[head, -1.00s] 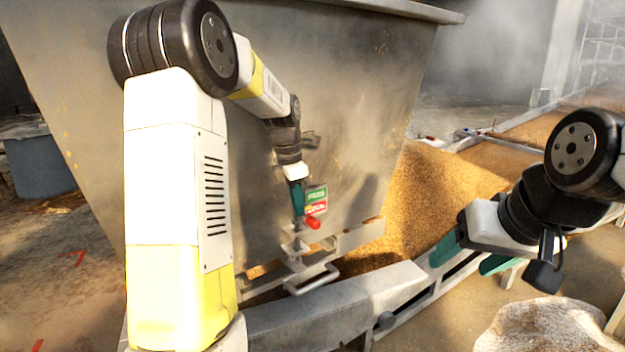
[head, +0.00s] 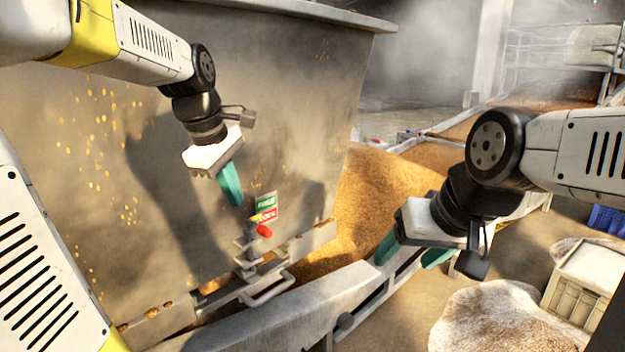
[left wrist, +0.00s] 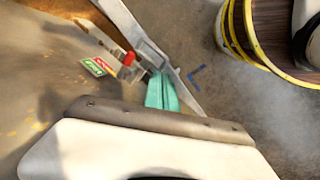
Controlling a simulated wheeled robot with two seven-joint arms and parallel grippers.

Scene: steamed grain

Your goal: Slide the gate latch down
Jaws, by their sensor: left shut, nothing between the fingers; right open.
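The gate latch, with a red knob (head: 264,231), sits on the front of the big metal hopper (head: 120,190), beside a green-and-red label plate (head: 266,205). A metal bracket and loop handle (head: 266,288) are below it. My left gripper (head: 232,190) has its green fingers shut and empty, above and left of the knob and apart from it. My right gripper (head: 412,252) is open and empty, right of the latch.
A grey rail (head: 290,312) runs below the latch. Golden grain (head: 375,195) lies behind it to the right. A pale sack (head: 505,318) and a white crate (head: 588,275) stand at lower right. The left wrist view shows a barrel (left wrist: 265,40) with yellow hoops.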

